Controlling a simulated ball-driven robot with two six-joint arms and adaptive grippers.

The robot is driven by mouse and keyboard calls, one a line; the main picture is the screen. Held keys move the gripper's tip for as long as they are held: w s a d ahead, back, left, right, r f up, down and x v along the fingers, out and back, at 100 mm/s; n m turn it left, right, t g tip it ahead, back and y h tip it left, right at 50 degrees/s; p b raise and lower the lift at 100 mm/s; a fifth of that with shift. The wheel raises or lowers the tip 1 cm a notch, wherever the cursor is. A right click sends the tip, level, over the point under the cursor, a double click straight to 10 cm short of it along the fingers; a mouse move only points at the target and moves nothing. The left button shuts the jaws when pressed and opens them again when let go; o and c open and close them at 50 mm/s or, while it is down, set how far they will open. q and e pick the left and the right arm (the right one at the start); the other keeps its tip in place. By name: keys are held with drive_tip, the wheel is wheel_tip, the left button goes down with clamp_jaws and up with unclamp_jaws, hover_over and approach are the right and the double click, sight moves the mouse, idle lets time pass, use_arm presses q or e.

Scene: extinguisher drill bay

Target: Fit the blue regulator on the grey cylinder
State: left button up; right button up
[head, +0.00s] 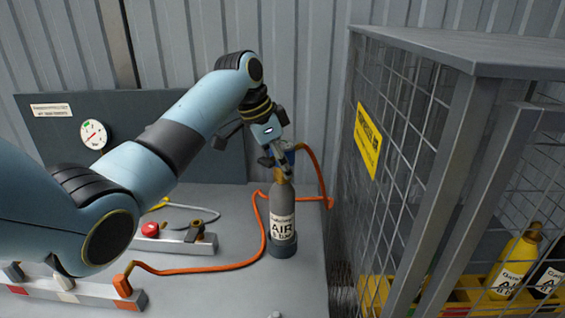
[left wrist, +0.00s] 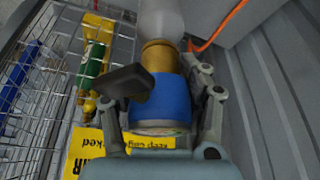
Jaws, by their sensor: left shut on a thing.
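The grey cylinder (head: 283,211), labelled AIR, stands upright in a dark ring on the bench. My left gripper (head: 280,163) is above its neck, shut on the blue regulator (head: 290,152), which the fingers partly hide. In the left wrist view, the blue body of the regulator (left wrist: 160,101) lies between the two fingers, with a brass collar (left wrist: 161,57) beyond it. The pale shoulder of the grey cylinder (left wrist: 160,18) is in line past the collar. The collar meets or nearly meets the cylinder; I cannot tell if it is seated. My right gripper is not in view.
An orange hose (head: 195,270) runs from the regulator along the bench around the cylinder. A mesh cage (head: 400,120) stands close on the right, with a yellow cylinder (head: 515,262) inside. A red button (head: 150,229) and a gauge panel (head: 60,130) are at left.

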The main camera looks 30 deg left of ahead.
use_arm(q)
drive_tip(key=o, duration=1.4)
drive_tip(key=v, duration=1.2)
